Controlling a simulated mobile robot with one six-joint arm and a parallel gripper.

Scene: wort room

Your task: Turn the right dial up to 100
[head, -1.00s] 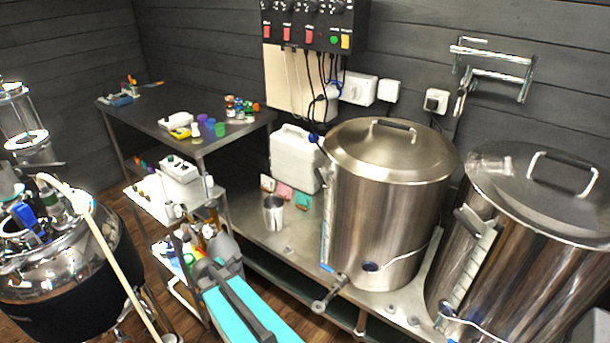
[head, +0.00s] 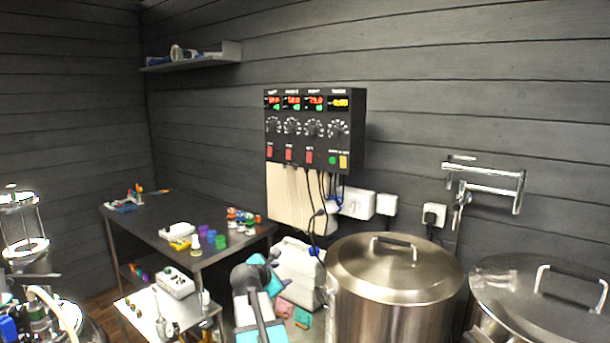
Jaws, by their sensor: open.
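A black control box (head: 315,150) hangs on the far wall, above the steel table with the pots. It carries a row of round black dials with pale scale marks. The right dial (head: 337,129) is at the row's right end, below a yellow-lit display (head: 338,103). The setting of the dial and the display's figures are too small to read surely. My teal and grey arm rises at the bottom centre, well below and in front of the box. Nothing touches the dial.
Red switches, a green button (head: 333,160) and a yellow switch (head: 344,162) sit below the dials. Cables hang under the box. Two lidded steel pots (head: 395,270) stand lower right, and a white canister (head: 300,270) beside them. The space before the box is clear.

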